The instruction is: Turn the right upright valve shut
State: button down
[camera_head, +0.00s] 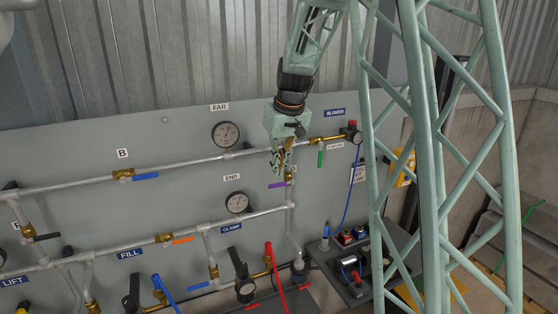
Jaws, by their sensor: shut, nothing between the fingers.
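An upright pipe on the right of the panel carries a brass valve (290,176) with a purple lever (278,185). The lever points left, roughly level and crosswise to the upright pipe. My gripper (281,171) hangs from above just over the lever, its fingers shut and empty. It partly covers the valve body and the pipe behind it. I cannot tell whether the fingertips touch the lever. Another upright valve (213,271), further left and lower, has a blue lever (199,286).
Gauges (226,134) and (238,203) sit left of my gripper. A green-levered valve (320,158) is to the right. Red (274,265) and orange levers (183,240) are lower. A small shelf with fittings (352,270) stands right.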

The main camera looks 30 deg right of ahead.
jog(key=shift+f, duration=1.4)
jog(key=shift+a, duration=0.1)
jog(key=shift+a+f+b, duration=0.1)
jog(key=shift+f+b, duration=0.55)
jog(key=shift+f, duration=0.05)
jog(key=shift+s, duration=0.1)
jog(key=shift+r, duration=0.1)
notch_tip(320, 180, up, 12)
jog(key=p, duration=0.2)
send_over(276, 184)
jog(key=s, duration=0.3)
jog(key=shift+s+a+r, duration=0.1)
jog(key=shift+a+r, duration=0.1)
jog(key=shift+r, duration=0.6)
